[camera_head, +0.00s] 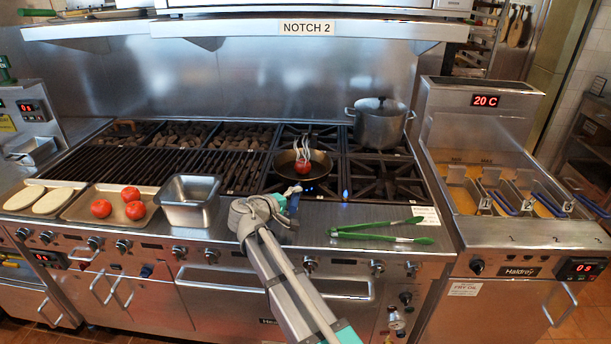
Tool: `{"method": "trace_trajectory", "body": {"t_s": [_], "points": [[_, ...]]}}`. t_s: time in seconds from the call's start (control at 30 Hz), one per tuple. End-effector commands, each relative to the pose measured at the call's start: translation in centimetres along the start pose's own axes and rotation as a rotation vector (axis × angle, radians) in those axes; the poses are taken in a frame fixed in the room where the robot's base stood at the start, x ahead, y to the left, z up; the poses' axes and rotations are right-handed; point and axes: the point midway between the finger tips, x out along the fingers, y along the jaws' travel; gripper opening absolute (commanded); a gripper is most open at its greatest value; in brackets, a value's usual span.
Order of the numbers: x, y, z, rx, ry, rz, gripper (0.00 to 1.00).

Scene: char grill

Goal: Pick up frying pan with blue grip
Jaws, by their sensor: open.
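The frying pan (318,172) is dark and sits on a front burner of the range, with a red tomato (303,167) in it and pale steam rising. Its blue grip (293,200) points toward the front edge and is partly covered by my gripper. My gripper (287,204) is open at the blue grip, above the steel front ledge. I cannot tell whether its fingers touch the grip or stand around it.
Green tongs (380,231) lie on the ledge to the right. A steel container (189,211) and a tray (85,206) with tomatoes stand to the left. A lidded pot (381,125) is on a back burner. A blue flame (346,194) burns right of the pan.

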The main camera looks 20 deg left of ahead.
Motion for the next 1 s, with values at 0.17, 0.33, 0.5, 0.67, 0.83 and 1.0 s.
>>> {"method": "trace_trajectory", "body": {"t_s": [0.17, 0.33, 0.5, 0.67, 0.83, 1.0], "points": [[-0.03, -0.01, -0.02, 0.0, 0.0, 0.0, 0.53], [-0.04, -0.01, -0.03, 0.0, 0.001, 0.0, 0.21], [-0.06, -0.01, -0.04, 0.0, 0.001, 0.0, 0.0], [-0.07, 0.1, -0.07, 0.002, 0.002, 0.005, 0.0], [-0.08, 0.08, -0.08, 0.001, 0.002, 0.003, 0.0], [-0.15, 0.27, -0.09, 0.0, 0.002, 0.002, 0.0]]}}
